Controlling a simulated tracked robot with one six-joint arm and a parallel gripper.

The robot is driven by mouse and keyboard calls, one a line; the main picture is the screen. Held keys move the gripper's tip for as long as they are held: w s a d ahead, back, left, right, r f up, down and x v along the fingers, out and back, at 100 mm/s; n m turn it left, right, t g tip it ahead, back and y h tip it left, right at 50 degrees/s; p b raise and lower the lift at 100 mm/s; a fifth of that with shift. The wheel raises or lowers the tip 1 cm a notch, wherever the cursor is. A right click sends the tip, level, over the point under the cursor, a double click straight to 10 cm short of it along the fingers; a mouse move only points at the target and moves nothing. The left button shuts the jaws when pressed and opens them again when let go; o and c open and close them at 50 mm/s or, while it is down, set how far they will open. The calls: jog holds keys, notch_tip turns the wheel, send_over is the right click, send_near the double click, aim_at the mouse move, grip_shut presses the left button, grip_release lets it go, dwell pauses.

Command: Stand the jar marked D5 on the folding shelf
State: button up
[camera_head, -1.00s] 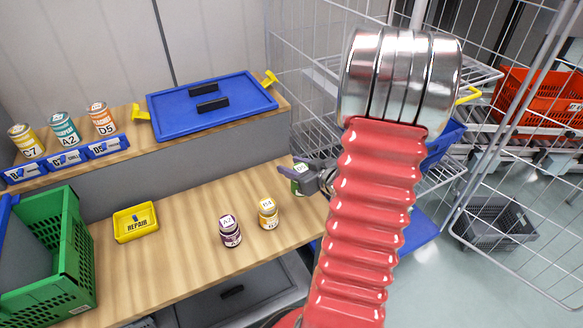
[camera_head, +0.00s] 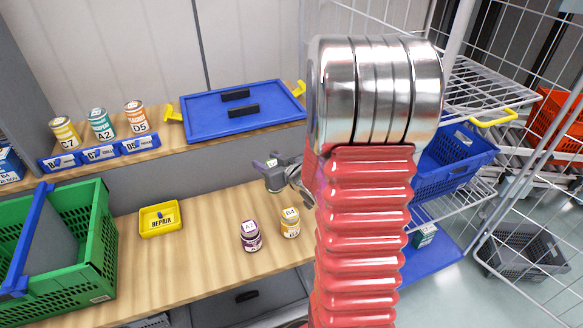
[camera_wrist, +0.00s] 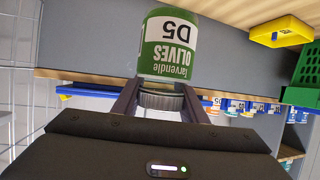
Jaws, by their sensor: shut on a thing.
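The jar marked D5 (camera_wrist: 168,45) is green with a white OLIVES label and appears upside down in the wrist view. My gripper (camera_wrist: 160,98) is shut on it at the dark lid end. In the head view my gripper (camera_head: 276,172) is left of my red arm, above the bench's right part. Only a little of the jar (camera_head: 272,162) shows there. A blue panel (camera_head: 425,252) lies low in the wire cage at the right, with a small box on it. I cannot tell whether it is the folding shelf.
Two jars (camera_head: 251,236) (camera_head: 290,223) stand on the bench, near a yellow REPAIR tray (camera_head: 160,218) and a green crate (camera_head: 100,240). Cans, including an orange D5 can (camera_head: 136,116), and a blue lidded board (camera_head: 243,122) are on the upper ledge. A blue basket (camera_head: 455,165) sits in the cage.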

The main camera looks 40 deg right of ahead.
jog(key=w+a+r, duration=0.1)
jog(key=w+a, duration=0.2)
jog(key=a, duration=0.9)
jog(key=w+a+r+n+y, duration=0.1)
jog(key=w+a, duration=0.3)
jog(key=a, duration=0.8)
jog(key=shift+a+r, duration=0.3)
jog(key=shift+r, duration=0.05)
